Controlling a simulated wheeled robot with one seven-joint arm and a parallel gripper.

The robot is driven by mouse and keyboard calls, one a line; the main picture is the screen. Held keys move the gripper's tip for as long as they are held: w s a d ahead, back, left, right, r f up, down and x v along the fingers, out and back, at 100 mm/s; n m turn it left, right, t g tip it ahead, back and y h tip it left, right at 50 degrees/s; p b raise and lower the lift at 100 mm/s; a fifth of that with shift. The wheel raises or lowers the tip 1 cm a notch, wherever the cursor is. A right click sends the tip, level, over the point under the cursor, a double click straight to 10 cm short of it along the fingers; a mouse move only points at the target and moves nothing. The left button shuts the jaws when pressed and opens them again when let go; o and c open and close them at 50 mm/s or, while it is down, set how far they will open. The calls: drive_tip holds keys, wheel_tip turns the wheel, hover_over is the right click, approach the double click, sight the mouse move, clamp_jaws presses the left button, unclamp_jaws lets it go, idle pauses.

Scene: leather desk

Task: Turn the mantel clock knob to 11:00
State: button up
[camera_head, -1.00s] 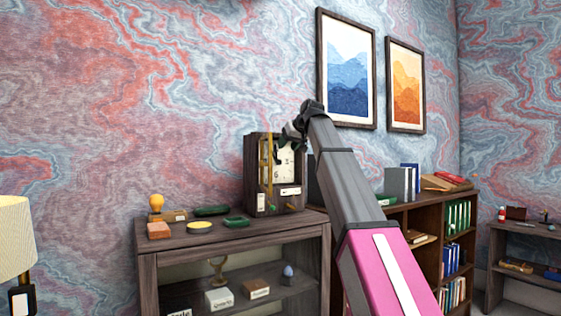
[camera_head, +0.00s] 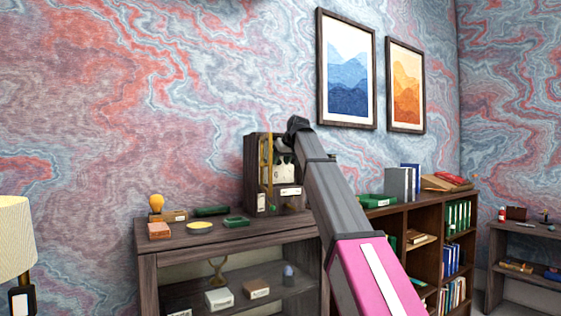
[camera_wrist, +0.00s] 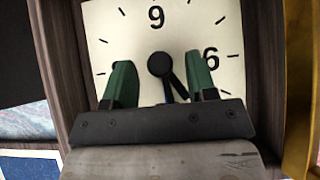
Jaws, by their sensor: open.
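The mantel clock (camera_head: 250,173) stands on the dark wooden shelf unit, in a brown case with a cream dial (camera_wrist: 105,28). In the wrist view the dial appears upside down. A round black knob (camera_wrist: 160,64) sits at its centre. One dark hand points down, near the 12 side; another points down-right, roughly toward 11. Their tips are partly hidden by my gripper. My gripper (camera_wrist: 161,78) has its green fingers spread wide, one on each side of the knob and apart from it. In the head view my arm hides part of the clock's right side.
A gold-coloured upright post (camera_wrist: 301,90) is close at the right in the wrist view. Small items, including a yellow disc (camera_head: 200,226) and a brick-coloured block (camera_head: 159,230), lie left of the clock on the shelf unit (camera_head: 245,240). A bookcase (camera_head: 425,215) stands to the right.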

drive_tip(key=shift+w+f, duration=0.15)
clamp_jaws()
drive_tip(key=shift+m+g+y, duration=0.3)
drive_tip(key=shift+g+y, duration=0.1)
drive_tip(key=shift+y, duration=0.1)
unclamp_jaws()
drive_tip(key=v, duration=1)
drive_tip(key=shift+s+d+r, duration=0.2)
drive_tip(key=shift+s+r, duration=0.05)
drive_tip(key=shift+s, duration=0.05)
